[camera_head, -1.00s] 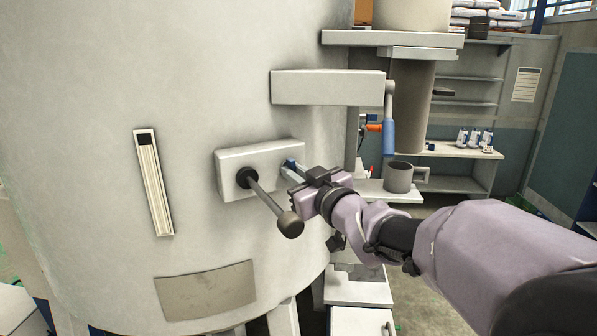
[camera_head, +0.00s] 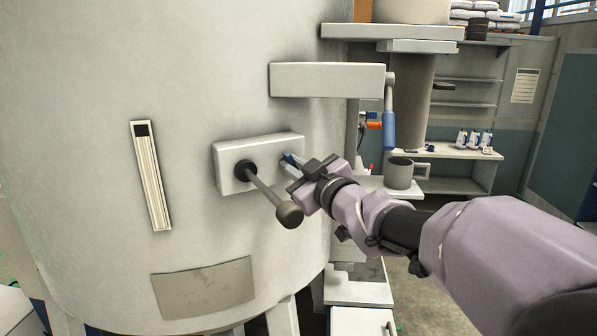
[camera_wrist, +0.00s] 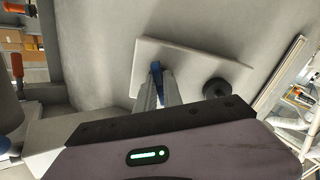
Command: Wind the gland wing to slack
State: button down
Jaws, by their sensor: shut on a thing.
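The gland wing is a small blue piece (camera_head: 287,158) at the right end of a pale rectangular block (camera_head: 228,176) on the big drum's curved wall. My gripper (camera_head: 290,163) comes in from the right and is shut on the wing. In the wrist view the blue wing (camera_wrist: 156,70) shows between the tips of my two grey fingers (camera_wrist: 158,82). The fingers hide part of it.
A lever with a dark round knob (camera_head: 289,214) sticks out of the block just left of my gripper. A pale arm (camera_head: 327,80) with a blue-handled lever (camera_head: 389,129) is above. A grey mug (camera_head: 399,173) stands to the right.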

jog(key=shift+n+b, duration=0.6)
jog(key=shift+n, duration=0.4)
jog(key=shift+f, duration=0.1)
jog(key=n+b, duration=0.3)
jog(key=shift+n, duration=0.9)
jog(key=shift+b, duration=0.3)
